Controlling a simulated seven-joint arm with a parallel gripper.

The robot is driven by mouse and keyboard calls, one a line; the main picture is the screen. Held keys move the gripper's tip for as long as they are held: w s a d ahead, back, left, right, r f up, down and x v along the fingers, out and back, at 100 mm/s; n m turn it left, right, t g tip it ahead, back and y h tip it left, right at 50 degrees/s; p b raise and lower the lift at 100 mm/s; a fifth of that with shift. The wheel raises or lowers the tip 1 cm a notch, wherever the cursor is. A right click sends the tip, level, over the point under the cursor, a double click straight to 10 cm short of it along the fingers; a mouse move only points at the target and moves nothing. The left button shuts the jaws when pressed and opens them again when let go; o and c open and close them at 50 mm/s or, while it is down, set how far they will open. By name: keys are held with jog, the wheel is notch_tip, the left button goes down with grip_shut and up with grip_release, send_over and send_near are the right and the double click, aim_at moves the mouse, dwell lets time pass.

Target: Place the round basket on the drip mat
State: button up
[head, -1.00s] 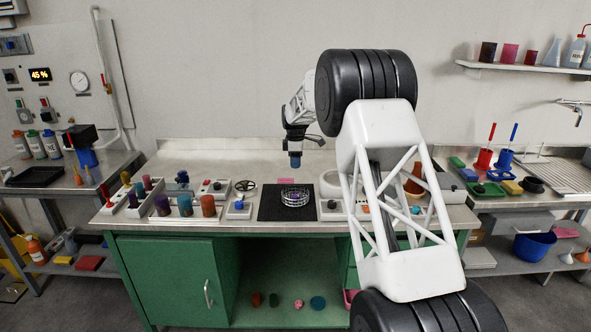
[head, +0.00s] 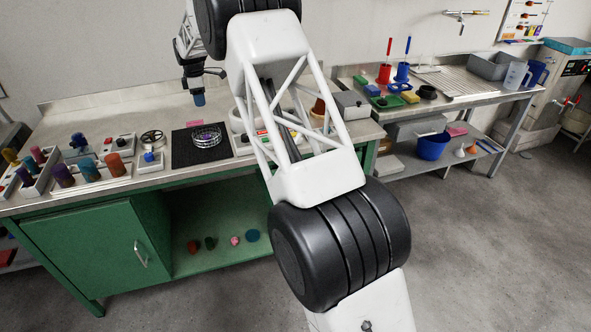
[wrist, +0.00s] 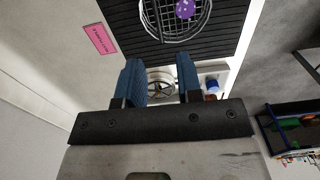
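The round basket (head: 207,140) is a shallow wire basket with a purple item inside. It sits upright on a black ribbed mat (head: 183,152), which looks like the drip mat, on the bench. In the wrist view the basket (wrist: 160,30) is partly cut off at the top edge, with the mat (wrist: 125,42) around it. My gripper (head: 199,101) hangs above the back of the mat, apart from the basket. In the wrist view its two blue fingers are spread with an empty gap between them (wrist: 160,70).
A pink label (wrist: 99,39) lies beside the mat. Left of it are a black handwheel (head: 152,138), a white block with a blue knob (head: 150,160) and several coloured cylinders. A grey box (head: 351,104) stands on the bench's right. My arm hides part of the bench.

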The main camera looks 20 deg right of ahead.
jog(key=s+d+r+m, duration=0.35)
jog(key=s+r, duration=0.25)
jog(key=s, duration=0.6)
jog(key=s+d+r+m+t, duration=0.1)
jog(key=s+d+r+m, duration=0.2)
jog(key=s+d+r, duration=0.55)
jog(key=s+r+m, duration=0.3)
jog(key=s+r, duration=0.2)
jog(key=s, duration=0.9)
jog(key=s+d+f+m, duration=0.2)
jog(key=s+m, duration=0.1)
jog(key=s, duration=1)
jog(key=s+d+f+m+t, duration=0.1)
jog(key=s+d+f+m, duration=0.1)
jog(key=s, duration=1.1)
jog(key=s+d+f+m, duration=0.2)
jog(key=s+f+m, duration=0.1)
jog(key=s, duration=1)
jog(key=shift+f+m+t, duration=0.3)
jog(key=shift+f+m, duration=0.05)
jog(key=shift+f, duration=0.35)
